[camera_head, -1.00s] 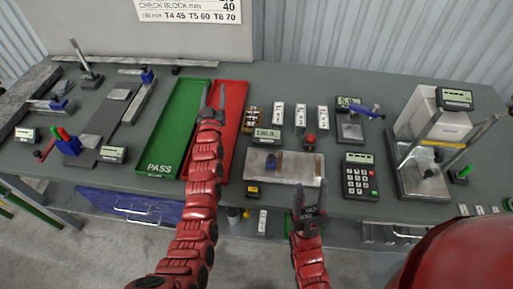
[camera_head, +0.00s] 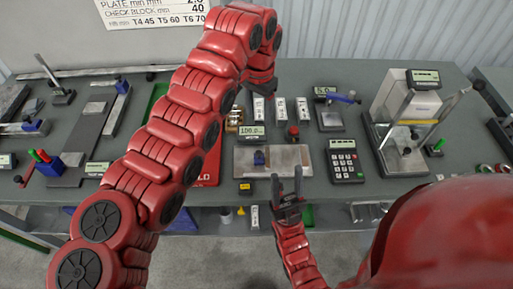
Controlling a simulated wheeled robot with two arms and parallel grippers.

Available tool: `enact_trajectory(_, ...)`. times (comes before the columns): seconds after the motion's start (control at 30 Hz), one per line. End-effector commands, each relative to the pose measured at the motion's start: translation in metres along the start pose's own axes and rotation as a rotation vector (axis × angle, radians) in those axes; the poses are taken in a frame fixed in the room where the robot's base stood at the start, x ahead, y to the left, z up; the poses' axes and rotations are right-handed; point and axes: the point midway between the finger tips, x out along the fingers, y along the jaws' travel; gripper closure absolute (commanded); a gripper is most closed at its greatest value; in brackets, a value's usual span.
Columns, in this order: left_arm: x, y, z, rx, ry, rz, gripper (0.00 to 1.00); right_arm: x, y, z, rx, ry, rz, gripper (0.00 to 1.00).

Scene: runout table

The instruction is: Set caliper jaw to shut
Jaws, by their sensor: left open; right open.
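I cannot tell for sure which instrument is the caliper. A small gauge (camera_head: 327,116) with a digital readout and a blue handle stands towards the back. My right gripper (camera_head: 287,180) is open and empty, fingers up, in front of the plate's near edge.
A keypad box (camera_head: 345,161) stands right of the plate. A tall stand (camera_head: 411,118) with a readout is further right. Several white blocks (camera_head: 280,108) stand behind the plate. My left arm covers much of the red tray (camera_head: 207,172) and green tray.

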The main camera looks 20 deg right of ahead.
Motion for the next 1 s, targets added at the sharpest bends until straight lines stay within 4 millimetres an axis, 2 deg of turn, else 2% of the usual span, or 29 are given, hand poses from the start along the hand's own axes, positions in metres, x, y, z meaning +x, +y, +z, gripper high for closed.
enact_trajectory(0.17,0.017,0.001,-0.001,0.000,0.001,0.004,0.41,0.007,0.000,-0.001,0.000,0.000,0.000,0.50)
enact_trajectory(0.43,0.058,0.002,-0.001,-0.002,0.004,0.005,0.41,0.018,0.001,-0.003,0.000,0.000,0.000,0.50)
enact_trajectory(0.57,0.086,0.002,-0.002,-0.001,0.003,0.004,0.41,0.016,0.001,-0.003,0.000,0.000,0.000,0.50)
enact_trajectory(0.8,0.136,0.000,0.000,-0.002,-0.004,0.002,0.41,0.039,0.002,-0.007,0.000,0.000,0.000,0.50)
enact_trajectory(1.0,0.161,-0.001,-0.003,-0.001,0.005,-0.001,0.41,0.044,0.002,-0.007,0.000,0.000,0.000,0.50)
